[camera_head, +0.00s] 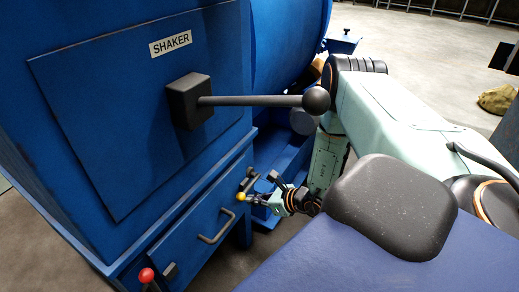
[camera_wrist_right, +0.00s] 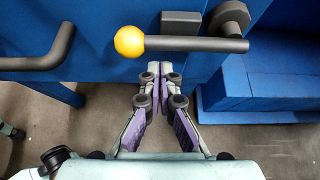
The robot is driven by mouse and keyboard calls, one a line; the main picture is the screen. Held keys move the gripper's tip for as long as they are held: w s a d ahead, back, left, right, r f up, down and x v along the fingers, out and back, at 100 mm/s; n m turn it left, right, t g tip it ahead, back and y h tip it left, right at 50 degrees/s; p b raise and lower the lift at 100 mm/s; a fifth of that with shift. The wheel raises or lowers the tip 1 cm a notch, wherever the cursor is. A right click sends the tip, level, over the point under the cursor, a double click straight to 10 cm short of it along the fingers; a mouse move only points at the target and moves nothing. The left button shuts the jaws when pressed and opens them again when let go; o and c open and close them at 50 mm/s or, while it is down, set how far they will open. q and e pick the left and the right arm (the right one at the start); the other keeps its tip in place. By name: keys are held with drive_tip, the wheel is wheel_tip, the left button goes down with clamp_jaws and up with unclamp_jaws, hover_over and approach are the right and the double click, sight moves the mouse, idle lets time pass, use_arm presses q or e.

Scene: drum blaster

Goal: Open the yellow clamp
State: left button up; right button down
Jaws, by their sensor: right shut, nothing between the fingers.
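The yellow clamp is a dark lever with a yellow ball at its end (camera_head: 241,196), on the right side of the blue drawer front. In the right wrist view the clamp's yellow ball (camera_wrist_right: 130,41) is at the left end of its bar, and the bar runs level to a round dark pivot at the right. My right gripper (camera_head: 254,199) is shut and empty beside the clamp. In the right wrist view its fingertips (camera_wrist_right: 160,68) meet just below the bar, right of the ball; I cannot tell whether they touch it. My left gripper is not in view.
A drawer handle (camera_head: 217,228) sits left of the clamp. A second clamp with a red ball (camera_head: 146,275) is at the drawer's left end. A large black lever (camera_head: 255,101) juts from the SHAKER panel above. A blue ledge (camera_wrist_right: 255,92) lies right of the gripper.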

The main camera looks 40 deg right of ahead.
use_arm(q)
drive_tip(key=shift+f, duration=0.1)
use_arm(e)
drive_tip(key=shift+w+r, duration=0.2)
drive_tip(key=shift+r, duration=0.5)
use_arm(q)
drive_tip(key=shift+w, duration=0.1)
use_arm(e)
drive_tip(key=shift+s+r, duration=0.1)
drive_tip(key=shift+s, duration=0.05)
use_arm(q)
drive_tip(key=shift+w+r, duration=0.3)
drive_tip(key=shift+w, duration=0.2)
use_arm(e)
drive_tip(key=shift+r, duration=0.15)
